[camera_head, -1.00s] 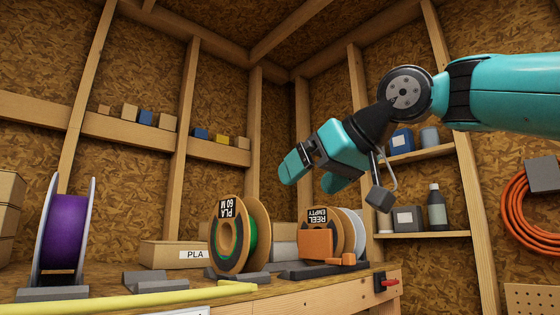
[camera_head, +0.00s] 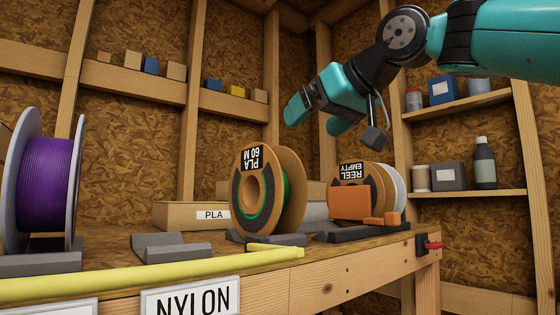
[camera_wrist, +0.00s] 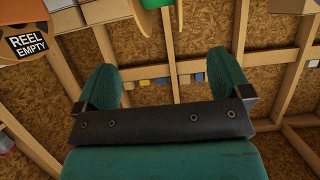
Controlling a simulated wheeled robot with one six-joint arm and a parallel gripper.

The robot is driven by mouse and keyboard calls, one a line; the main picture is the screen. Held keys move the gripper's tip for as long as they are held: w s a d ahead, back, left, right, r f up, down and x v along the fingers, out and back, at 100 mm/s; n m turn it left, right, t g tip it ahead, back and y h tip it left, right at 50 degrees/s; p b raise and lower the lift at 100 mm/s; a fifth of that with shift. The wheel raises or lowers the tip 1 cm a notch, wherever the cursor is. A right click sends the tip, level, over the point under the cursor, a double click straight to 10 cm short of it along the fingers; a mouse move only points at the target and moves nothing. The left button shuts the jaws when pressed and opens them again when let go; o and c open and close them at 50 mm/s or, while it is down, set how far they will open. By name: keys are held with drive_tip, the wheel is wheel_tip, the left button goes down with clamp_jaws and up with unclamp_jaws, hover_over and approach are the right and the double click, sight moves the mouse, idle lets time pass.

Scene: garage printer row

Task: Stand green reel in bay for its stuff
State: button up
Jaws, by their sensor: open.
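The green reel (camera_head: 285,192) has brown cardboard sides and a black label reading "PLA 60 M", which looks upside down. Green filament shows between its sides. It stands upright in a dark grey cradle (camera_head: 262,239) on the bench. An empty grey cradle (camera_head: 172,249) is to its left, above a sign reading "NYLON" (camera_head: 192,300). My gripper (camera_head: 295,112) is open and empty in the air, above and to the right of the green reel. In the wrist view its two teal fingers (camera_wrist: 165,85) are spread apart with nothing between them.
A purple reel (camera_head: 46,185) stands at the left. An orange block (camera_head: 350,202) stands before a reel labelled "REEL EMPTY" (camera_head: 357,172) and a grey-white reel. A yellow bar (camera_head: 130,284) runs along the bench front. A box marked "PLA" (camera_head: 185,215) sits behind.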

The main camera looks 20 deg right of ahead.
sight(275, 157)
drive_tip(key=b+x, duration=0.2)
drive_tip(key=x, duration=1.1)
drive_tip(key=shift+f, duration=0.1)
drive_tip(key=c, duration=1.3)
drive_tip(key=shift+r+p, duration=1.7)
drive_tip(key=shift+r, duration=0.15)
drive_tip(key=shift+s+f, duration=0.1)
